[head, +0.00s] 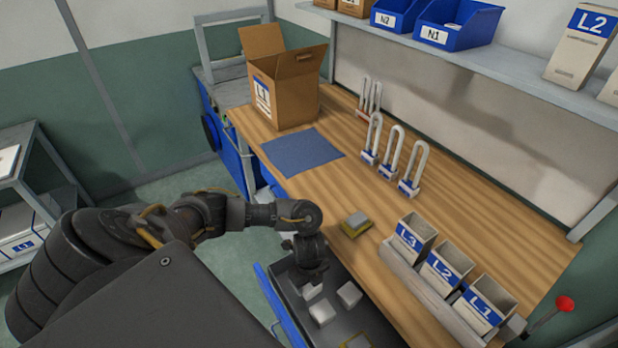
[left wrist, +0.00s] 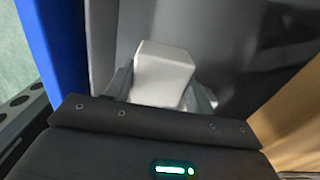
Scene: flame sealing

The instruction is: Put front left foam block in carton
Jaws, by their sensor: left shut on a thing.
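My left gripper (head: 310,280) points down into an open dark drawer (head: 378,327) below the table edge. It is shut on a white foam block (head: 312,293), which also shows between the fingers in the left wrist view (left wrist: 162,72). Two more white foam blocks, one nearer (head: 322,313) and one to the right (head: 349,294), lie in the drawer close to it. The brown carton (head: 297,100) stands at the far left end of the table with its top flaps up. Its inside bottom is hidden. My right gripper is not in view.
A blue mat (head: 302,151) lies flat before the carton. Several upright white loops on blue bases (head: 391,155) stand behind. A yellow-grey sponge-like block (head: 355,224) lies near the table edge. Labelled boxes (head: 442,269) stand in a rack at right. A shelf (head: 480,70) overhangs the back.

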